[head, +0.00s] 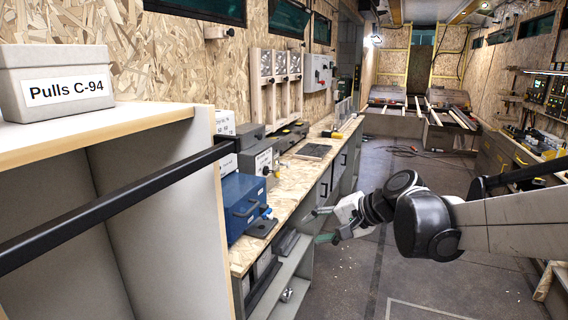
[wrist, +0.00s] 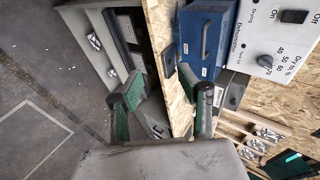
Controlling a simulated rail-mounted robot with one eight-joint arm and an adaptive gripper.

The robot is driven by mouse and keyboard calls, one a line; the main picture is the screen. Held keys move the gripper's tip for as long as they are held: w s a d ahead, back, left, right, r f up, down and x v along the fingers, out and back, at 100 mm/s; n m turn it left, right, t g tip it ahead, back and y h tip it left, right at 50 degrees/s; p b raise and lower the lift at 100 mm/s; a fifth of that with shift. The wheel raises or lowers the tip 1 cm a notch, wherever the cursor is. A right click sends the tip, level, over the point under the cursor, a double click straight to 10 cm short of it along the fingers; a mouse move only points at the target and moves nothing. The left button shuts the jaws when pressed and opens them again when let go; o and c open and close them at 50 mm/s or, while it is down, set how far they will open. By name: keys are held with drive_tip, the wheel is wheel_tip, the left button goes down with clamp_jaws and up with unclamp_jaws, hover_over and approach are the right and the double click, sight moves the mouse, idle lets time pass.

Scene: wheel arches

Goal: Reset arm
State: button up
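My gripper (head: 320,225) reaches in from the right in the head view, over the aisle beside the long workbench. Its two fingers are spread apart with nothing between them. In the wrist view my gripper (wrist: 167,92) shows its green-padded fingers wide apart. The bench's front edge and shelves lie beyond the gap, and I see no contact with them. My arm extends to the right in the head view.
The wooden workbench (head: 304,175) runs along the left wall and carries a blue box (head: 243,204) and a grey dial unit (head: 259,158). A grey bin labelled "Pulls C-94" (head: 56,88) sits on a near cabinet. The aisle floor (head: 350,275) looks open.

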drive_tip(key=s+d+n+h+p, duration=0.2)
drive_tip(key=s+d, duration=0.4)
drive_tip(key=s, duration=0.6)
drive_tip(key=s+d+n+t+h+p, duration=0.1)
drive_tip(key=s+d+h, duration=0.5)
drive_tip(key=s, duration=0.6)
drive_tip(key=n+p, duration=0.1)
drive_tip(key=n, duration=0.1)
drive_tip(key=shift+s+r+n+h, duration=0.25)
drive_tip(key=shift+s+n+h, duration=0.05)
drive_tip(key=shift+s+n, duration=0.1)
